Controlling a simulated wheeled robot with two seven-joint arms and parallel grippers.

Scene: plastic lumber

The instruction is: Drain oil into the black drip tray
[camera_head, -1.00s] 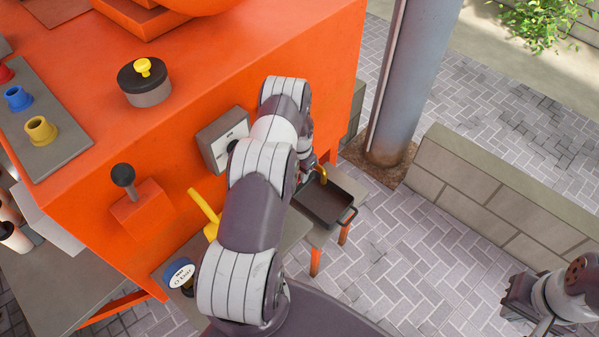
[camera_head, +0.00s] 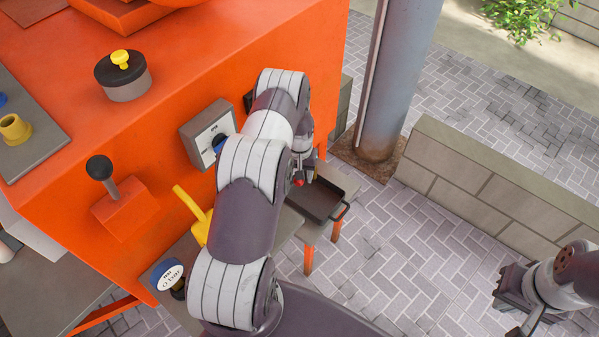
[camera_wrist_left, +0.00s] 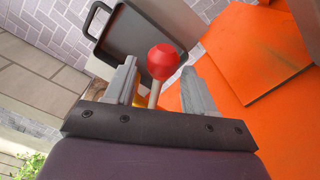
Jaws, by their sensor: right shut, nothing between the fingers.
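The black drip tray (camera_head: 322,202) sits on a small orange-legged stand beside the orange machine (camera_head: 250,55). The tray also shows in the left wrist view (camera_wrist_left: 150,38), flat, with no oil visible in it. A red ball knob (camera_wrist_left: 162,62) on a thin pale stem stands between the fingers of my left gripper (camera_wrist_left: 159,70). Those fingers are apart, one on each side, with visible gaps to the knob. A yellow-brass part shows low behind the left finger. In the head view my left arm hides most of this area. My right gripper (camera_head: 527,323) is shut and empty at the lower right.
A yellow lever (camera_head: 195,215), a blue-ringed gauge (camera_head: 168,275) and a black-knobbed lever (camera_head: 101,169) lie along the machine's near side. A grey pillar (camera_head: 398,75) stands behind the tray, and a low block wall (camera_head: 490,185) runs to the right. The paving between is clear.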

